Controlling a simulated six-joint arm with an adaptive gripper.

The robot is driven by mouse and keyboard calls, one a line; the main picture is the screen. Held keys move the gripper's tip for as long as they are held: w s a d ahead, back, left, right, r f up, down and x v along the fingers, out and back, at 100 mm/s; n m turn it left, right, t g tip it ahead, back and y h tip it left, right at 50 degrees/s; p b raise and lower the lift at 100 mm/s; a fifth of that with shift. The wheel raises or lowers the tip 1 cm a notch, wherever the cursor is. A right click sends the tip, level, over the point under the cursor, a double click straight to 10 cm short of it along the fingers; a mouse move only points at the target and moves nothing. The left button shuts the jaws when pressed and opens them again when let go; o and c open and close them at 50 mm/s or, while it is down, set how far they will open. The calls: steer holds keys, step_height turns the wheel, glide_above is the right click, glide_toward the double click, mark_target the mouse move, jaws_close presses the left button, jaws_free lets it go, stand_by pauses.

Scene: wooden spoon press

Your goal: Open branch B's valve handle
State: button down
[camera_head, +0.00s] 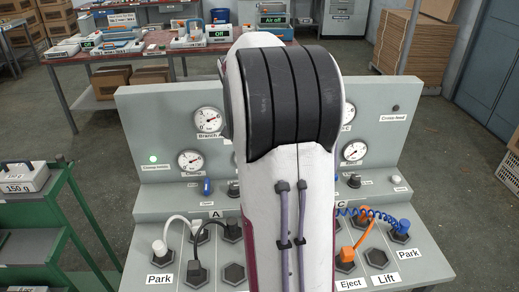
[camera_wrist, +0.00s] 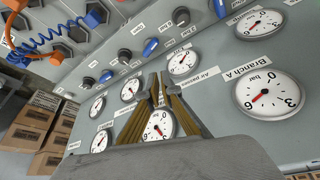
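In the wrist view, blue valve handles stand in a slanting row: one at the top (camera_wrist: 220,7), a middle one (camera_wrist: 150,47) and a lower left one (camera_wrist: 107,77). The middle one appears to be branch B's, but its label is too small to read. My gripper (camera_wrist: 158,78) points at the panel, its brown fingers close together at the tips with nothing between them. In the picture, the tips lie just below the middle handle, apart from it. In the head view my arm hides the gripper and branch B; one blue handle (camera_head: 207,187) shows left of it.
Gauges surround the fingers, including the Branch A gauge (camera_wrist: 268,95). An orange plug with a coiled blue hose (camera_head: 375,216) is at right on the bench. White and black plugs (camera_head: 196,272) sit at left. A green cart (camera_head: 60,230) stands left of the bench.

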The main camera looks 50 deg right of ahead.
steer(key=s+d+f+m+t+y, duration=0.1)
steer(key=s+f+m, duration=0.3)
steer(key=m, duration=1)
steer(key=s+d+f+m+t+y, duration=0.1)
steer(key=s+d+f+m, duration=0.2)
steer(key=m, duration=1.1)
steer(key=s+f, duration=0.2)
steer(key=s, duration=0.1)
steer(key=shift+d, duration=0.2)
steer(key=shift+s, duration=0.1)
steer(key=shift+f, duration=0.1)
